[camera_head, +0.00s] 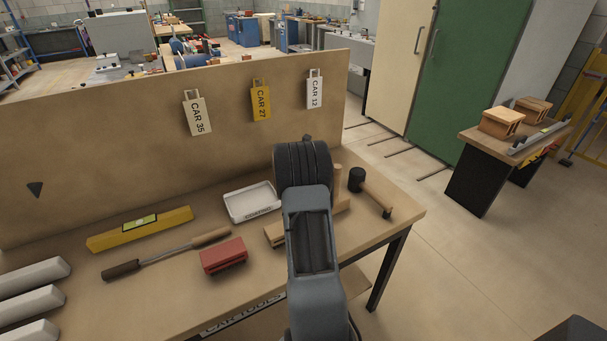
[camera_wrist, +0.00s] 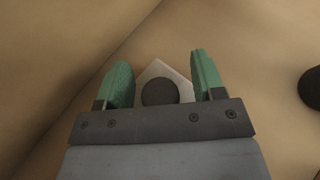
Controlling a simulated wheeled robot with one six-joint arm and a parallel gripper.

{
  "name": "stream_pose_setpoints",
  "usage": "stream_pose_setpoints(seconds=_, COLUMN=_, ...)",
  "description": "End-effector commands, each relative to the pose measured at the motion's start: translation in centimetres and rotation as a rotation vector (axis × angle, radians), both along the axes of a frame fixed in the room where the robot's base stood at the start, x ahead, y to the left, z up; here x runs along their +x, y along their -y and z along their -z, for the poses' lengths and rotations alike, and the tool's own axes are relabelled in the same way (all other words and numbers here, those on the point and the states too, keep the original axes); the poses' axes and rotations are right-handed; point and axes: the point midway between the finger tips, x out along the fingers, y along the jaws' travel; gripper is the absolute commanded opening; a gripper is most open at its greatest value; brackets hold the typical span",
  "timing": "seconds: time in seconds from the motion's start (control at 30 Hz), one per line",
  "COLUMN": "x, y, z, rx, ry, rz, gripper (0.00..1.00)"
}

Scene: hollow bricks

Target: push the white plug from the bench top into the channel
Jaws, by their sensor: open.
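In the wrist view my gripper (camera_wrist: 155,80) has its two green fingers apart. A white, angular piece (camera_wrist: 155,70), perhaps the plug, shows between and beyond them, with a pointed far edge. A dark round shape (camera_wrist: 160,92) covers its middle; I cannot tell whether it is part of the piece. Contact with the fingers is not clear. In the head view my arm hides the gripper and this piece. A tan block (camera_head: 274,233) is partly hidden behind my arm. I cannot make out the channel in either view.
The bench (camera_head: 170,295) holds a white tray (camera_head: 252,203), a red brick (camera_head: 223,255), a yellow level (camera_head: 140,229), a long-handled tool (camera_head: 165,257) and pale blocks (camera_head: 30,305). A mallet (camera_head: 372,190) lies right of my arm. A backboard (camera_head: 130,150) bounds the rear.

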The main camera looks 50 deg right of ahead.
Motion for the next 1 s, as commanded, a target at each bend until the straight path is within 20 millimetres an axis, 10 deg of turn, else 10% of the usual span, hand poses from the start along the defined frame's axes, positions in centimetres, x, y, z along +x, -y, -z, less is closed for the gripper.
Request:
stream_pose_setpoints(seconds=0.27, x=0.09, y=0.18, z=0.13, rx=0.0, ry=-0.001, rz=0.0, gripper=0.62)
stream_pose_setpoints(seconds=0.8, x=0.1, y=0.16, z=0.1, rx=0.0, ry=0.0, rz=0.0, gripper=0.11)
stream_pose_setpoints(seconds=1.0, x=0.11, y=0.17, z=0.07, rx=0.0, ry=0.0, rz=0.0, gripper=0.09)
